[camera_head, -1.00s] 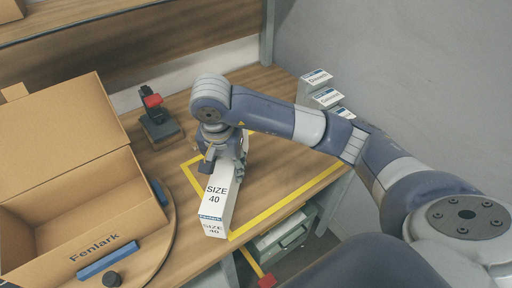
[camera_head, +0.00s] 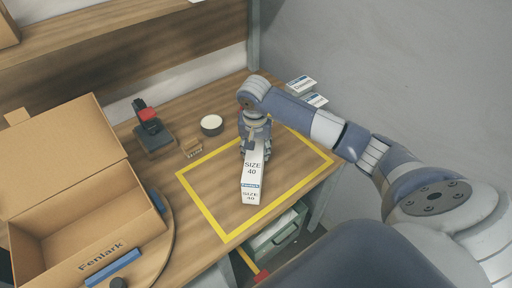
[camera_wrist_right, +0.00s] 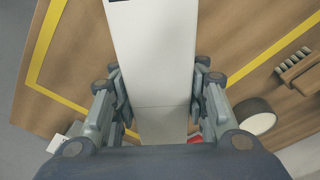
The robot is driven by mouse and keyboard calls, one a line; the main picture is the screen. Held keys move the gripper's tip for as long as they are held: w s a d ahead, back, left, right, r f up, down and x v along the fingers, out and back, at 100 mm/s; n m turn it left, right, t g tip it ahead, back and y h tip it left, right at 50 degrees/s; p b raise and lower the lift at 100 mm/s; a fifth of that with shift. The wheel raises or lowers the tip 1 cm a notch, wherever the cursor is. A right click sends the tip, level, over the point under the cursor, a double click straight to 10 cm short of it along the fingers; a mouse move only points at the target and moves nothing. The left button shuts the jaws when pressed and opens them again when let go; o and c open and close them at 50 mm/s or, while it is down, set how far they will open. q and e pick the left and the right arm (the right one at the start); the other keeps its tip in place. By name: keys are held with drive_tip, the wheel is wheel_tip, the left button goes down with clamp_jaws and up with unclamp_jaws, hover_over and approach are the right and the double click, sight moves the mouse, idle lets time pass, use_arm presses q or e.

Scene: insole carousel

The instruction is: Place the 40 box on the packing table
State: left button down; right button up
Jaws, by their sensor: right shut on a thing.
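The white size 40 box (camera_head: 253,176) is long and narrow, with "SIZE 40" on its top and end. It is within the yellow taped outline (camera_head: 208,213) on the wooden packing table (camera_head: 170,247). My right gripper (camera_head: 255,148) is shut on the box near its far end, and the right wrist view shows the fingers (camera_wrist_right: 160,105) on both sides of the box (camera_wrist_right: 155,50). I cannot tell whether the box's underside touches the table. My left gripper is not in view.
An open cardboard box (camera_head: 85,245) marked Fenlark stands on a round board at left. A black and red device (camera_head: 150,130), a small brown brush-like block (camera_head: 191,147) and a round white-topped container (camera_head: 211,125) stand behind the outline. White cards (camera_head: 300,84) stand at the back right.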

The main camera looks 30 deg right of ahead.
drive_tip(key=shift+f, duration=0.6)
drive_tip(key=shift+w, duration=0.1)
drive_tip(key=shift+f, duration=0.25)
drive_tip(key=o, duration=1.2)
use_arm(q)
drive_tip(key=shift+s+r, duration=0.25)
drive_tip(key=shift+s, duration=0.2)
use_arm(e)
drive_tip(key=shift+o, duration=0.2)
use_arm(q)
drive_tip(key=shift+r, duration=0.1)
use_arm(e)
drive_tip(key=shift+r, duration=0.15)
